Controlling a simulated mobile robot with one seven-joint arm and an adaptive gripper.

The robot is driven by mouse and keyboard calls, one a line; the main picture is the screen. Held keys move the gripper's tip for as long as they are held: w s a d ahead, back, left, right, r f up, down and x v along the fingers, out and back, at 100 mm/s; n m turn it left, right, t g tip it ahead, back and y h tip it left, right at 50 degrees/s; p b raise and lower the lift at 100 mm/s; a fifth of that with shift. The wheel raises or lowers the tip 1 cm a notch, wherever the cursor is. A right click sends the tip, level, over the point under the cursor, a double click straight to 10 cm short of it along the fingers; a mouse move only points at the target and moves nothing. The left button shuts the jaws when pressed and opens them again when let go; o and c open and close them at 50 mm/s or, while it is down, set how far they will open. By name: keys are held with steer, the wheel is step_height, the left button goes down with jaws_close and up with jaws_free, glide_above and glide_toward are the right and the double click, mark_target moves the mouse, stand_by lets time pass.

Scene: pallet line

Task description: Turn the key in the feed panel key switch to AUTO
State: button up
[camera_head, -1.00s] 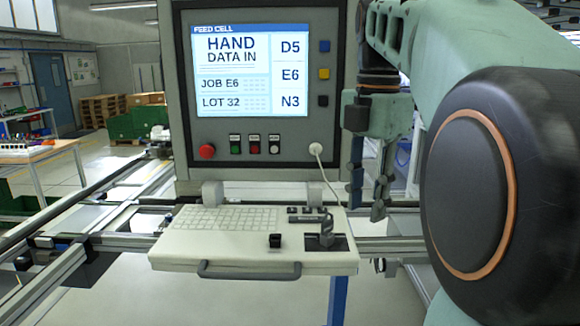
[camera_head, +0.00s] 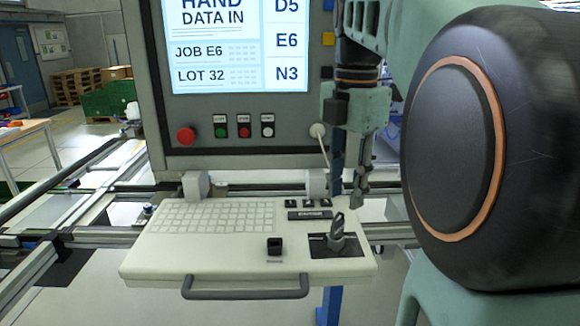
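The feed panel's sloping off-white shelf (camera_head: 215,260) fills the lower middle of the view. At its right end is a black plate (camera_head: 322,248) with a grey key-like piece (camera_head: 338,228) standing up from it. This looks like the key switch; its position markings are too small to read. My gripper (camera_head: 347,200) hangs pointing down just above and behind this piece, slightly to its right. A gap shows between its fingers, and it looks open and empty. I see no clear contact with the key.
A small black block (camera_head: 275,246) sits on the shelf left of the plate, near the keyboard (camera_head: 212,217). A handle (camera_head: 245,289) runs along the front edge. The screen (camera_head: 225,50), red button (camera_head: 186,136) and white cable plug (camera_head: 318,130) are behind. Rails lie either side.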

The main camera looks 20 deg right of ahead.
mark_target(344, 220)
step_height(344, 220, down, 7)
steer(key=shift+r, duration=0.2)
jaws_close()
stand_by(0.4)
steer(key=shift+s+r+m, duration=0.1)
steer(key=shift+s+m, duration=0.05)
steer(key=shift+m, duration=1.05)
steer(key=m, duration=0.3)
steer(key=m+p, duration=0.1)
steer(key=shift+s, duration=0.25)
steer(key=m, duration=0.3)
steer(key=shift+s+a+m, duration=0.1)
steer(key=shift+s+m, duration=0.1)
steer(key=shift+m, duration=0.1)
